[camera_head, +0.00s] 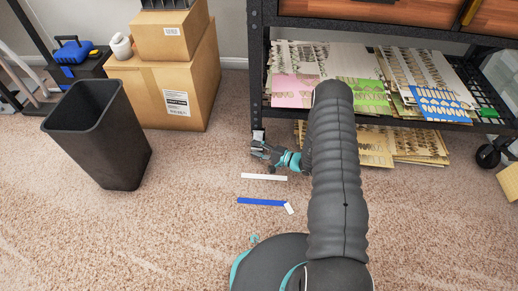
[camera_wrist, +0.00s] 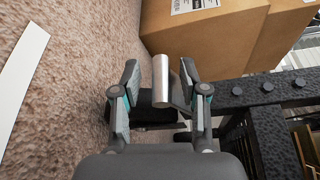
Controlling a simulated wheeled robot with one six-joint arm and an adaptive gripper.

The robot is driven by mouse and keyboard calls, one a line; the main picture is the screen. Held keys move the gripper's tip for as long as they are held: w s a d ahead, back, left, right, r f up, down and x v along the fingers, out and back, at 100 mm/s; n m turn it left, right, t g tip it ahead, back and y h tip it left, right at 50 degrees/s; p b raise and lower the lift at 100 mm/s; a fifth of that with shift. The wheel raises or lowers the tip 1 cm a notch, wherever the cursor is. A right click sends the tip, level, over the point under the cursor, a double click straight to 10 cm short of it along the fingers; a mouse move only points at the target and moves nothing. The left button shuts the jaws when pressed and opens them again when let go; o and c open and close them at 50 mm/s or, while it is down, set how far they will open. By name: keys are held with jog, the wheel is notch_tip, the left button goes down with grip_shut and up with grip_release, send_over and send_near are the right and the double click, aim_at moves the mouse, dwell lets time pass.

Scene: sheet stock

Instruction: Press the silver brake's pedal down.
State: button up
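A short silver cylinder (camera_wrist: 161,76), which looks like the brake's pedal, shows in the wrist view at the foot of the black rack post. Dark parts beneath it are partly hidden by my gripper. My gripper (camera_wrist: 157,72) has its two fingers apart, one on each side of the cylinder in the picture. A gap shows by the left finger; whether the right one touches, I cannot tell. In the head view my gripper (camera_head: 262,149) is low over the carpet at the rack's front left foot, and the pedal is too small to make out there.
The rack's lower shelf (camera_head: 370,117) holds patterned sheets, with more beneath. A black bin (camera_head: 98,140) and cardboard boxes (camera_head: 185,85) stand at the left. A white strip (camera_head: 264,177) and a blue strip (camera_head: 261,202) lie on the carpet. Carpet between bin and strips is clear.

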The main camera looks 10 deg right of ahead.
jog(key=v, duration=1.2)
jog(key=shift+d, duration=0.1)
